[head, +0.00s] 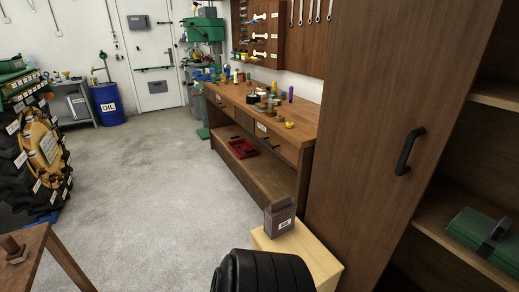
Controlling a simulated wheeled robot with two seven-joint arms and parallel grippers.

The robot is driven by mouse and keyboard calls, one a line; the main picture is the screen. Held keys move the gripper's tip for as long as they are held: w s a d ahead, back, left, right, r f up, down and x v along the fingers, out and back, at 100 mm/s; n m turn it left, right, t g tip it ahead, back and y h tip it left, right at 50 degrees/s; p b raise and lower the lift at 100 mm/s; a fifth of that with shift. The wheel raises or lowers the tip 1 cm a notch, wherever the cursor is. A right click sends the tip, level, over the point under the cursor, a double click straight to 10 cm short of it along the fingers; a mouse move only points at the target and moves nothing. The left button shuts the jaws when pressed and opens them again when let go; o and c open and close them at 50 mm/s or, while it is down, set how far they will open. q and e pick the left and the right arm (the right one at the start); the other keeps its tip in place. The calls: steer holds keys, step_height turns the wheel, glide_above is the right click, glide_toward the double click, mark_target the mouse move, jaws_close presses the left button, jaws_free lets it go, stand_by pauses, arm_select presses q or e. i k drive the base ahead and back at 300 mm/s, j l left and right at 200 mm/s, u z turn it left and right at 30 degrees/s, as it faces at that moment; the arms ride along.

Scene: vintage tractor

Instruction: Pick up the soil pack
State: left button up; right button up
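A small dark brown-grey pack with a white label (280,217) stands upright on top of a light wooden block (311,261), right of the bottom centre in the head view. It appears to be the soil pack; its label is too small to read. Neither of my grippers shows in the head view, so I cannot tell where they are relative to the pack. A black rounded, ribbed shape at the bottom edge covers part of the block's front left; I cannot tell what it is.
A tall wooden cabinet (365,130) with a black handle stands close behind and right of the block. A workbench (262,105) with small items is beyond. A wooden table corner (30,245) is at the lower left. The grey floor (150,190) between is clear.

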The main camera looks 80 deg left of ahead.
mark_target(279, 217)
steer(key=u, duration=2.5)
